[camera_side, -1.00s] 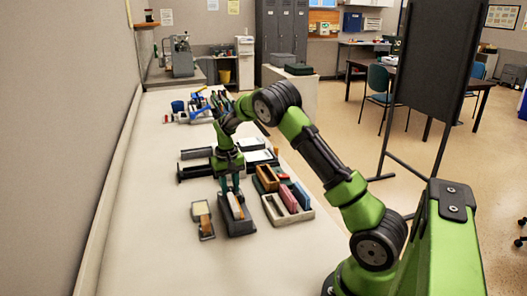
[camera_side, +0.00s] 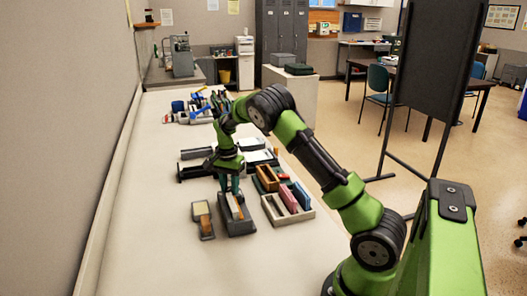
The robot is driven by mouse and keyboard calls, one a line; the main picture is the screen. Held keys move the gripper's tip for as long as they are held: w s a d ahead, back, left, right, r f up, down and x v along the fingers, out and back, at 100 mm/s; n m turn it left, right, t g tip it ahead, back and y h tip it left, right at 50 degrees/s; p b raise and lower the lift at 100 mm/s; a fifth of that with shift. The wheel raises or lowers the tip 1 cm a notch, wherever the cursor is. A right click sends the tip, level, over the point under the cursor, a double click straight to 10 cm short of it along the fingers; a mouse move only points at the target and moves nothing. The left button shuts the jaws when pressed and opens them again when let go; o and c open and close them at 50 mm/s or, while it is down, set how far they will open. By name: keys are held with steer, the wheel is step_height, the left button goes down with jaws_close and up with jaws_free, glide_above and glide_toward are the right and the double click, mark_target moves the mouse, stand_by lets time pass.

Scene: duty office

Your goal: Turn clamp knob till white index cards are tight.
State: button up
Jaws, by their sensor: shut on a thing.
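A dark grey card holder (camera_side: 238,229) lies on the bench in front of my arm, with a narrow pale and orange-brown strip (camera_side: 235,208) in it. The white index cards seem to be the pale part, too small to tell how tight they sit. My gripper (camera_side: 230,190) points down at the far end of this holder, its teal fingers shut. The clamp knob is hidden between the fingers, where they appear to hold it.
A small grey tray with an orange-topped piece (camera_side: 203,221) lies just left. The near bench (camera_side: 165,260) is clear.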

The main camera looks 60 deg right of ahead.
steer(key=shift+m, duration=0.5)
steer(key=o, duration=1.1)
steer(key=shift+s, duration=0.1)
steer(key=shift+c, duration=0.2)
